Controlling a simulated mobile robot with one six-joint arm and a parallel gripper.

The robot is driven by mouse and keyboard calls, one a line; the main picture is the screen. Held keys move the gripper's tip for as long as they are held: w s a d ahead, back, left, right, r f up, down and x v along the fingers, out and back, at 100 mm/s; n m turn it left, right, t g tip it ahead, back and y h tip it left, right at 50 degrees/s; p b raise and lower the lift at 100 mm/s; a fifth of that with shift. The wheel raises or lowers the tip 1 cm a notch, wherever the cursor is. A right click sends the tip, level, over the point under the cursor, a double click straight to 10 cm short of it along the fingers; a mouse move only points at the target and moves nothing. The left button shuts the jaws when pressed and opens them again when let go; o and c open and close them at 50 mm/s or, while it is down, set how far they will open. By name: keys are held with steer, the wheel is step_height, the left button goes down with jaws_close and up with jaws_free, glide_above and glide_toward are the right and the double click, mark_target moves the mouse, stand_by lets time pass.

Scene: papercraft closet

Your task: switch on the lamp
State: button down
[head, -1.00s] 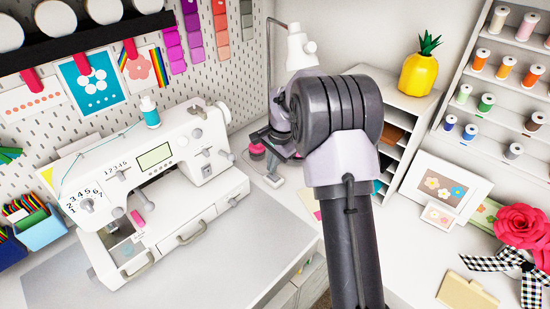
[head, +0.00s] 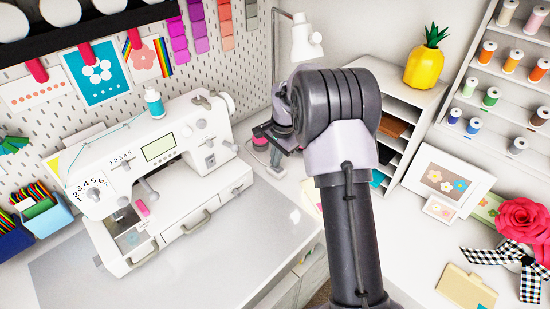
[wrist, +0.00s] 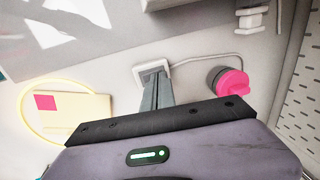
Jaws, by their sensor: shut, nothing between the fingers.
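The white lamp (head: 305,38) stands at the back corner on the desk, its shade tilted to the right. A pale bulb shows at the shade's mouth; I cannot tell surely whether it is lit. In the wrist view a small white switch box (wrist: 152,67) with a grey cord lies on the desk. My gripper (wrist: 156,88) is shut and empty, with its fingertips over or at this box. They cover part of it, and I cannot tell whether they touch.
A pink-topped round item (wrist: 230,82) sits right of the box. A yellow ring and a pale card (wrist: 75,108) lie to the left. The sewing machine (head: 160,165) stands left of my arm; paper shelves (head: 398,110) stand behind it on the right. The pegboard (head: 240,75) closes the back.

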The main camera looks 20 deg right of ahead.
steer(key=shift+s+d+r, duration=0.1)
steer(key=shift+s+d, duration=0.1)
steer(key=shift+s, duration=0.35)
step_height(320, 180, up, 17)
steer(key=s+d+p, duration=0.1)
steer(key=s+p, duration=0.1)
steer(key=p, duration=0.2)
steer(key=shift+s, duration=0.4)
steer(key=shift+d, duration=0.1)
